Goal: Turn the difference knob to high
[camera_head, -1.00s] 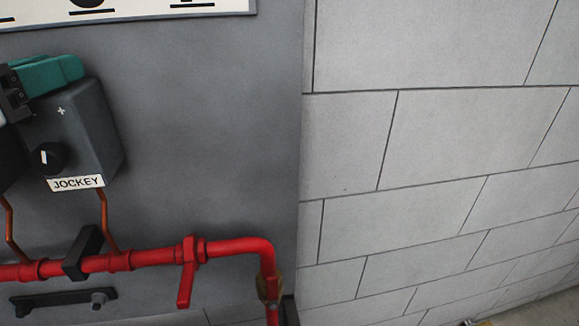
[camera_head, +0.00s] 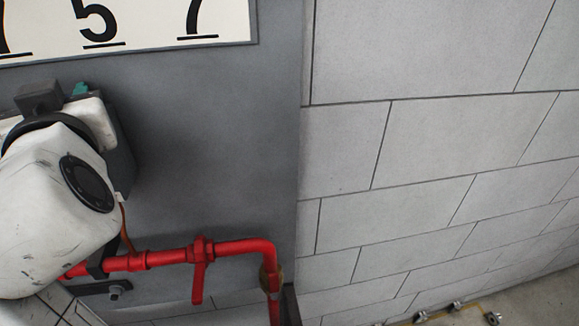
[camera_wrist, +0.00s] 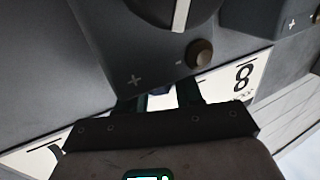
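In the wrist view, a dark grey box face (camera_wrist: 115,50) carries a large dark dial (camera_wrist: 150,8) with a white pointer line, cut off at the top edge. A small brown round knob (camera_wrist: 201,53) sits beside a "-" mark, with a "+" mark to its left. No name for either knob is readable, so I cannot tell which is the difference knob. The dark bar of my gripper (camera_wrist: 160,125) crosses the lower part of this view, close to the face; its fingertips are not clear. In the head view, my white arm covers most of the box.
A second dark box (camera_wrist: 275,18) with "+" and "-" marks stands at the right in the wrist view. In the head view, a red pipe (camera_head: 228,248) with a red lever runs below the boxes. A number board (camera_head: 140,30) is above. The block wall (camera_head: 440,150) at right is clear.

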